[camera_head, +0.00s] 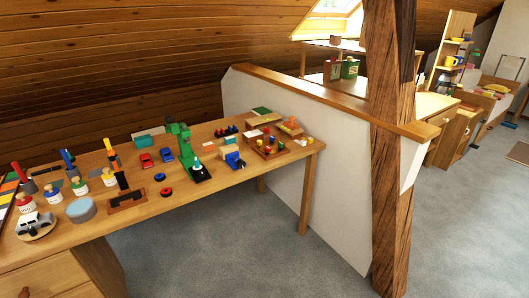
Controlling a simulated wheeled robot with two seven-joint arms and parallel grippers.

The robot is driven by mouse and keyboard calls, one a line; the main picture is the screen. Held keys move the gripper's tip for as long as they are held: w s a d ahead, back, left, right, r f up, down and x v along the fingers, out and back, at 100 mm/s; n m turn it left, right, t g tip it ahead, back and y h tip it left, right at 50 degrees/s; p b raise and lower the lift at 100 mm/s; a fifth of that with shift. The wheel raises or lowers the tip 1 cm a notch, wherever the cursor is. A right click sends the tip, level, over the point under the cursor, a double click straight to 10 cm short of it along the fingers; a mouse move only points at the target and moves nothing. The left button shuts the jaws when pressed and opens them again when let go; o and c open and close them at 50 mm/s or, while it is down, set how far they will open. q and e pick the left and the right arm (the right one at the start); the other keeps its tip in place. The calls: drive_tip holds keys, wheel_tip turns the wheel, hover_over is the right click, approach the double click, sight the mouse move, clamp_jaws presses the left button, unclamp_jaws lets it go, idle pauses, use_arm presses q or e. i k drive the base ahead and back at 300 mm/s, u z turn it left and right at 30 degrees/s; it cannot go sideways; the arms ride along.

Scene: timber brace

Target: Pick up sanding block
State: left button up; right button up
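I cannot pick out the sanding block with certainty among the small items on the long wooden workbench (220,196). One candidate is a small tan and blue block-like item (234,160) near the right part of the bench, right of a green machine (181,146) with a dark base. Another is a wooden holder (127,201) with a black upright piece near the front edge. Neither of my grippers shows in the head view, so nothing is seen held.
A wooden tray (268,149) stands at right. A low white wall (305,160) and timber post (389,150) stand beyond. Grey floor is clear.

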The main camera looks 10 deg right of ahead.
sight(207, 147)
drive_tip(key=z, duration=0.7)
drive_tip(key=i, duration=1.6)
drive_tip(key=u, duration=0.6)
drive_tip(key=i, duration=0.75)
drive_tip(key=u, duration=0.75)
